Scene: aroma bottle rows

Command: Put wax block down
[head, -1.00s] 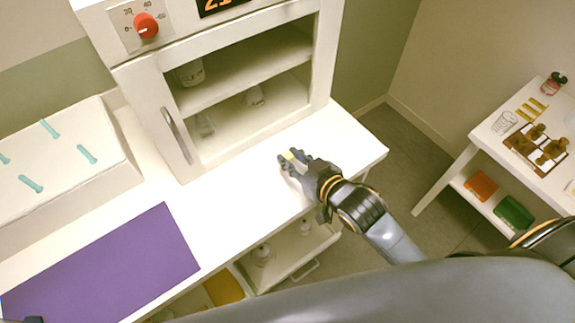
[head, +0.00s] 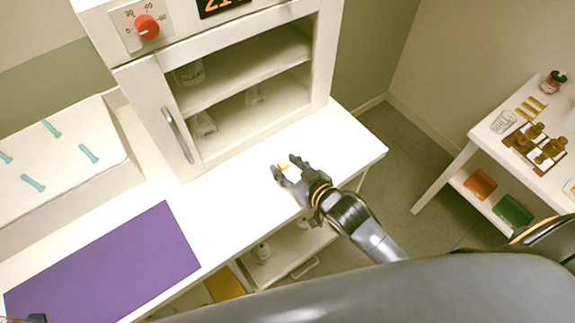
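The wax block (head: 283,164) is a small pale yellow piece on the white table (head: 235,205), in front of the open cabinet. My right gripper (head: 284,168) is at the block with its fingers spread apart, one on each side of it. The block looks to rest on the table, and a gap shows between it and the right finger. Contact with the left finger is hard to tell. Only a dark tip of my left gripper (head: 36,318) shows at the bottom left edge; its fingers cannot be made out.
A white cabinet (head: 325,60) with shelves stands behind the block. A purple mat (head: 105,265) lies at the left, below a white box with teal pegs (head: 70,165). A side table (head: 545,185) at the right holds brown bottles in a tray. The table right of the gripper is clear.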

